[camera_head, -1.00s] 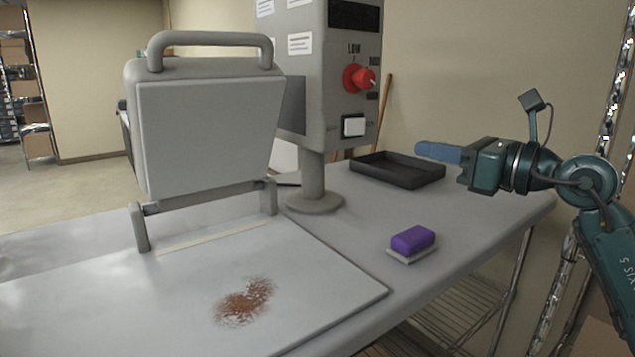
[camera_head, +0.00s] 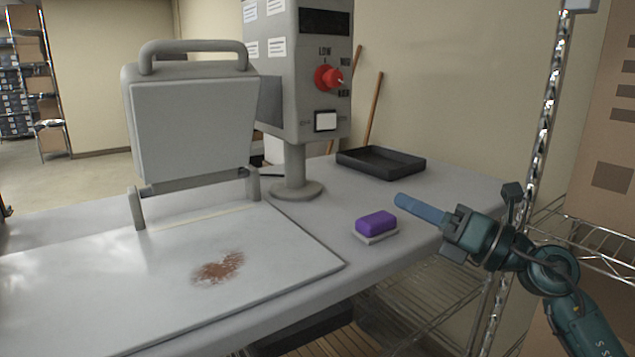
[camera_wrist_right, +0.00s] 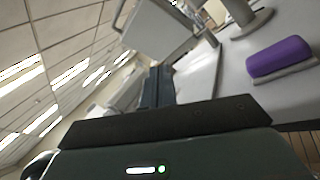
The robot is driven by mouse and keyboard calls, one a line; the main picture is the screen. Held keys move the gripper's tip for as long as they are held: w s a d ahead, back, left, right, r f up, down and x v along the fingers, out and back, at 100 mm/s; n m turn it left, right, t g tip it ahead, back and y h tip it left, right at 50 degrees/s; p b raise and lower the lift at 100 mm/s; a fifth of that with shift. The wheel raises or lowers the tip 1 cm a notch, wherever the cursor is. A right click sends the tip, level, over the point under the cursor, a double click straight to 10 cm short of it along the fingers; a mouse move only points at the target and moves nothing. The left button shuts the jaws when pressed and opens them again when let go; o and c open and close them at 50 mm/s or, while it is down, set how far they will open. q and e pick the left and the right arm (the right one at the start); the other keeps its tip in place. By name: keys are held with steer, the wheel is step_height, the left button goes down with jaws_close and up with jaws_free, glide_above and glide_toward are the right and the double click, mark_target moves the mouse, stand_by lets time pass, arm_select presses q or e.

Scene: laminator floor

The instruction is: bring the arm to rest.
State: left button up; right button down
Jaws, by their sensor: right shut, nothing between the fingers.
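My right gripper (camera_head: 420,208) is in the head view at the right, to the right of a purple sponge and near the table's right edge. Its blue fingers are shut with nothing between them, and they point left. In the right wrist view the dark fingers (camera_wrist_right: 158,88) are together and empty. My left gripper is not in view.
The purple sponge (camera_head: 376,222) sits on a small pale pad (camera_head: 375,238). A press with its lid (camera_head: 190,125) raised stands on the table, a brown stain (camera_head: 218,268) on its plate. A control box (camera_head: 297,70) and black tray (camera_head: 380,162) stand behind. A wire shelf (camera_head: 585,245) is at the right.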

steer(key=s+d+f+m+t+h+p, duration=0.1)
steer(key=s+f+m+t+h, duration=0.4)
steer(key=f+m, duration=0.9)
steer(key=s+d+f+m+t+h+p, duration=0.15)
steer(key=s+f+m+h, duration=0.4)
steer(key=f+m, duration=0.8)
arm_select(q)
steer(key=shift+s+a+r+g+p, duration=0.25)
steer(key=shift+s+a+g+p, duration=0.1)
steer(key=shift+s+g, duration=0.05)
arm_select(e)
steer(key=s+a+f+m+g+h, duration=0.2)
steer(key=s+f+m+g+h, duration=0.1)
steer(key=s+f+m+g, duration=0.4)
steer(key=s+f+m, duration=0.3)
steer(key=s+f, duration=0.3)
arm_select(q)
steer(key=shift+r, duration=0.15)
arm_select(e)
steer(key=shift+g, duration=0.25)
